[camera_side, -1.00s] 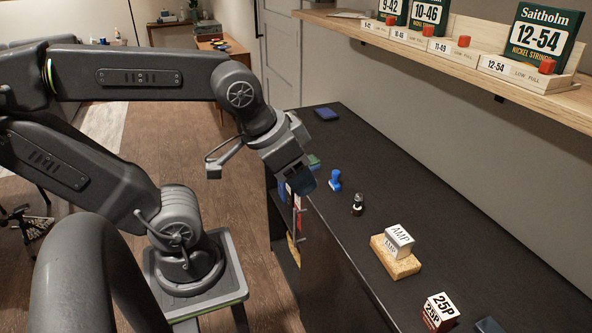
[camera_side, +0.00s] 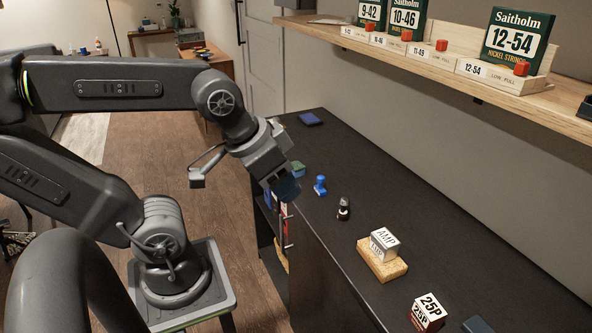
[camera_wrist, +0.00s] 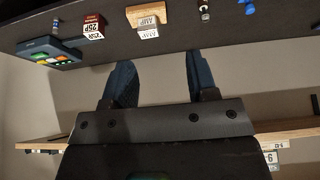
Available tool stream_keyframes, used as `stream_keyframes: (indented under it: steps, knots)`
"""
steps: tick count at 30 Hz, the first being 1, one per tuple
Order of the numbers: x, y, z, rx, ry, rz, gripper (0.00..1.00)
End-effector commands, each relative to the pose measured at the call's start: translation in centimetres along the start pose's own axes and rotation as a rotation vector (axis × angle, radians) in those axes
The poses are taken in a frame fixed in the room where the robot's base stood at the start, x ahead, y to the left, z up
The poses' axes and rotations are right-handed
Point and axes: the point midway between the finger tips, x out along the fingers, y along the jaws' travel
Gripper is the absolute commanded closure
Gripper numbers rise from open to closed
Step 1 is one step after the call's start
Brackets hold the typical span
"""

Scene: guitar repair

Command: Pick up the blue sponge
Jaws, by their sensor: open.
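My gripper (camera_side: 286,190) is at the left edge of the dark bench, pointing down, with its dark blue fingers above or beside the edge. In the wrist view my gripper (camera_wrist: 160,78) has its two fingers spread apart with nothing between them. A dark blue flat block (camera_side: 311,119) lies at the bench's far end. A small green-blue block (camera_side: 297,168) sits just behind my gripper, partly hidden by it. I cannot tell for certain which of these is the blue sponge. Neither is clearly seen in the wrist view.
A blue knobbed piece (camera_side: 320,186) and a small dark bottle (camera_side: 343,208) stand right of my gripper. An AMP cube (camera_side: 384,243) rests on a cork-coloured block (camera_side: 381,266). A 25P cube (camera_side: 428,311) is nearer. A wooden shelf (camera_side: 440,88) with string packs overhangs the bench.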

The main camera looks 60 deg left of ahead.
Motion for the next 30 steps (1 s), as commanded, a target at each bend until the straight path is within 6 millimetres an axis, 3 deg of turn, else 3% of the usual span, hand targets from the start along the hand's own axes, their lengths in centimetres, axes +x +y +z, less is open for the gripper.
stream_keyframes:
  steps: [6, 13, 20, 26, 30]
  knots:
    - [0.0, 0.0, 0.0, 0.000, 0.000, 0.000, 0.46]
    - [0.0, 0.0, 0.0, 0.000, 0.000, 0.000, 0.26]
    - [0.0, -0.1, -0.2, 0.007, -0.002, -0.003, 0.26]
    - [1.0, -2.4, -3.4, 0.179, -0.065, -0.067, 0.26]
    - [3.0, -6.1, -7.5, 0.424, -0.169, -0.126, 0.26]
